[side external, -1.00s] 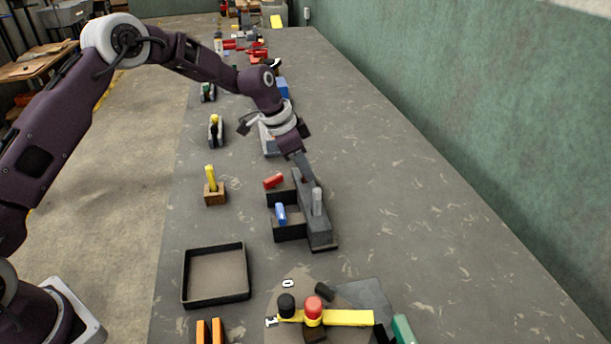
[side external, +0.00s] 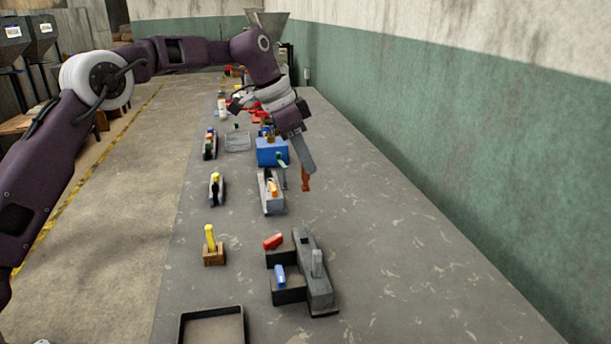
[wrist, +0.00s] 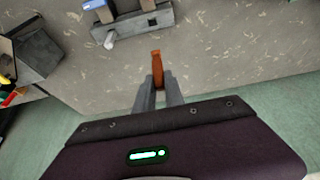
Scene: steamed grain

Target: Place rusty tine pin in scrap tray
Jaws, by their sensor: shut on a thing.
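The rusty tine pin (side external: 306,181) is orange-brown. My gripper (side external: 309,167) is shut on it and holds it above the bench, pointing down. In the wrist view the pin (wrist: 156,67) sticks out beyond the two grey fingers of my gripper (wrist: 158,84); its gripped end is partly hidden. A shallow, square, dark-rimmed tray (side external: 212,328), which looks like the scrap tray, lies at the bottom of the side view. It looks empty, its near part is cut off, and it is well apart from my gripper.
A grey block fixture (side external: 318,285) with a blue and a red piece stands between pin and tray. A wooden block with a yellow peg (side external: 212,243), a grey holder (side external: 271,195) and a blue box (side external: 270,152) stand along the bench. The bench right of them is clear.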

